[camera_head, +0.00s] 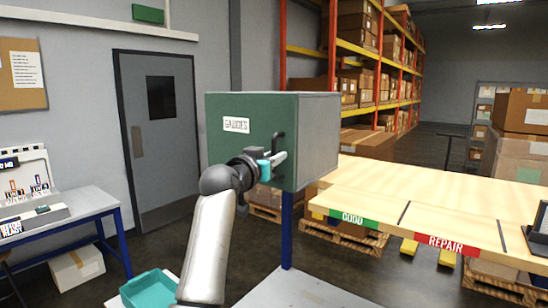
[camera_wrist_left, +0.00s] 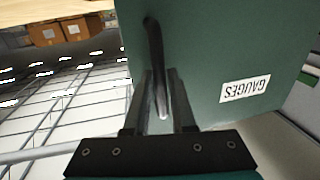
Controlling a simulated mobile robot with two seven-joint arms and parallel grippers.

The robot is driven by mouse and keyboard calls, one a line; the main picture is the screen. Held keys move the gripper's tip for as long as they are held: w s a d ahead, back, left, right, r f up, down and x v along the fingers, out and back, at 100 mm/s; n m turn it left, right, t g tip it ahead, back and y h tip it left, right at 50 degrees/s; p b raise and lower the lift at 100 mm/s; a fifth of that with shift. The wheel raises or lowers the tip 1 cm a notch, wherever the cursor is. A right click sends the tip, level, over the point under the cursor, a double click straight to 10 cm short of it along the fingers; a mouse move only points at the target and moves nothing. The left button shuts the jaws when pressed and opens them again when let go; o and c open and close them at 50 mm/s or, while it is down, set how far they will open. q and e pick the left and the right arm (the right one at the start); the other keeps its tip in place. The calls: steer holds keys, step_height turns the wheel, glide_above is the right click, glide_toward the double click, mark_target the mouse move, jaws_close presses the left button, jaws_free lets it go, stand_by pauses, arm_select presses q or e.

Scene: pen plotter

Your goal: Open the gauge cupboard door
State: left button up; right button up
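The gauge cupboard (camera_head: 315,130) is a green and grey box on a blue post in the head view. Its green door (camera_head: 228,152) carries a GAUGES label (camera_head: 236,125) and looks closed. A dark bar handle (camera_head: 277,142) is near the door's right edge. My left gripper (camera_head: 278,158) is at the handle's lower part and hides some of it. In the left wrist view the handle (camera_wrist_left: 154,50) runs down between the two fingers of my left gripper (camera_wrist_left: 160,75), with a gap visible beside it. The fingers look open around it. My right gripper is not in view.
A wooden table (camera_head: 420,205) with GOOD and REPAIR labels stands right of the cupboard. A blue-legged bench (camera_head: 75,210) is at left, with a teal bin (camera_head: 150,290) at the bottom. Floor shows between the bench and cupboard.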

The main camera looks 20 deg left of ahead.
arm_select(q)
jaws_close()
stand_by(1.2)
